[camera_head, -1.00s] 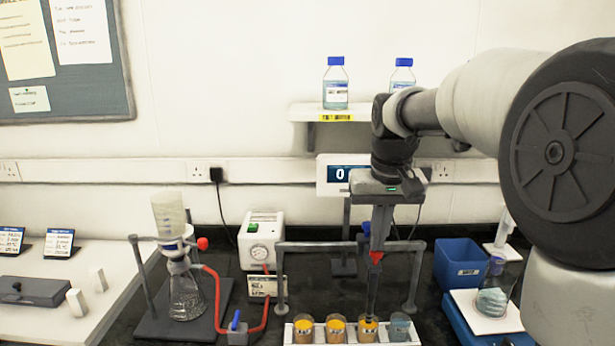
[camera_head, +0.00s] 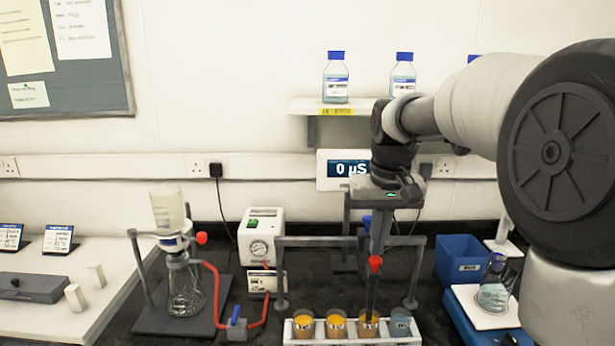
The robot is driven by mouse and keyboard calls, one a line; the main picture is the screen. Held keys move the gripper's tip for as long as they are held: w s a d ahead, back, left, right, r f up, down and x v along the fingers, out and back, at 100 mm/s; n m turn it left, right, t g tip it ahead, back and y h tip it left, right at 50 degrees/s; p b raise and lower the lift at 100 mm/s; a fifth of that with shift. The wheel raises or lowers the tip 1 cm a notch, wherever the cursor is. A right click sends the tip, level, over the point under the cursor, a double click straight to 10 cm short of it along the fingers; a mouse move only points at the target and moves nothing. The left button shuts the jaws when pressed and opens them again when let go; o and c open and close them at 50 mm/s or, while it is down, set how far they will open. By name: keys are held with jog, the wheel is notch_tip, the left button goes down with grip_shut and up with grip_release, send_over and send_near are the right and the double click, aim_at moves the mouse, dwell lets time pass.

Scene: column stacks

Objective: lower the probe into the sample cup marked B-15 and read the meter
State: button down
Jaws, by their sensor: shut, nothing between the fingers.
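My gripper (camera_head: 377,250) points down over the rack, its jaws shut. A dark probe rod (camera_head: 371,295) with a red collar (camera_head: 375,263) extends below it. The rod's lower end overlaps the third sample cup (camera_head: 368,328) from the left; I cannot tell whether it is inside or behind the rim. Two more cups with orange tops, the first (camera_head: 303,327) and second (camera_head: 336,327), stand to its left. A blue-grey cup (camera_head: 400,324) stands to its right. No cup label is readable, so I cannot tell which is B-15. The meter (camera_head: 348,169) reads 0 µS.
The cups stand in a white rack (camera_head: 352,344) at the front edge of the picture. A grey frame (camera_head: 320,242) crosses behind them. A flask stand (camera_head: 180,322) with red tubing is at left, a blue bin (camera_head: 461,262) and a flask (camera_head: 494,292) at right.

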notch_tip(320, 180, up, 6)
jog(key=p, duration=0.5)
jog(key=shift+r, duration=0.25)
jog(key=s+r+t+p, duration=0.1)
jog(key=s+t+p, duration=0.2)
jog(key=s, duration=2.1)
jog(key=shift+s+r+p, duration=0.4)
jog(key=shift+p, duration=0.1)
dwell(0.3)
